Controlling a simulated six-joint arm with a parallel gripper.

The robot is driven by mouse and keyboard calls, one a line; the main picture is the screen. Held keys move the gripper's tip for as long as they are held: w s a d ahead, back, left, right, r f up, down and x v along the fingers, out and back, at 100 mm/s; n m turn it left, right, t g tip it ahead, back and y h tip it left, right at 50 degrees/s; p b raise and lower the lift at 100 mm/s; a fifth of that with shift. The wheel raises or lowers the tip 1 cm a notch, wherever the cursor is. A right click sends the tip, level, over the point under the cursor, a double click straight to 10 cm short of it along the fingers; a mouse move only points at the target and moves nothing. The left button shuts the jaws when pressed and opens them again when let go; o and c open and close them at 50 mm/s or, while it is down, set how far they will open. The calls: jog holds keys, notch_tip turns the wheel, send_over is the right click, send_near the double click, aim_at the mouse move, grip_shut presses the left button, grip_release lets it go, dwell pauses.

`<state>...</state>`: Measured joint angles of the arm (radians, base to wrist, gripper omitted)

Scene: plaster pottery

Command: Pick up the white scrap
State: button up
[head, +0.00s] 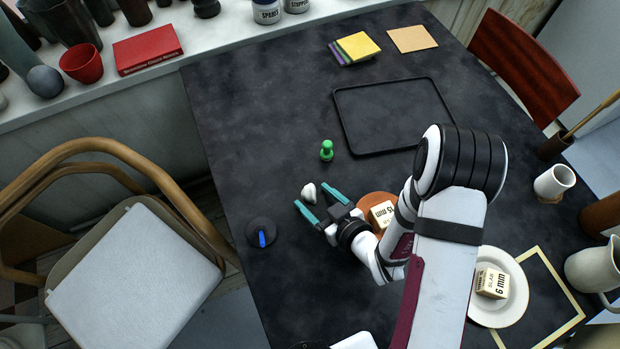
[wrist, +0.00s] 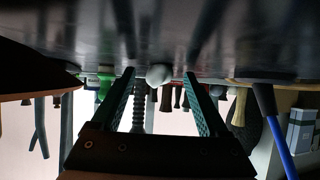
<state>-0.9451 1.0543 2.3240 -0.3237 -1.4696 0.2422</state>
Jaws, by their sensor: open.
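The white scrap (head: 309,193) is a small rounded white lump on the dark table in the head view. In the wrist view the scrap (wrist: 158,75) shows ahead, between my two teal fingers. My gripper (head: 320,203) is open, low over the table, with its fingertips pointing at the scrap. In the head view the scrap lies at the fingertips; I cannot tell whether a finger touches it. The wrist view of my gripper (wrist: 160,85) shows the table surface along the top of the picture.
A green peg-like piece (head: 327,151) stands behind the scrap. A dark disc (head: 262,231) with a blue piece lies to the left. A lettered block (head: 382,214) on a brown round base sits right of my gripper. A black tray (head: 345,118) lies further back.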

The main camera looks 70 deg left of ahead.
grip_shut()
jog(key=shift+r, duration=0.1)
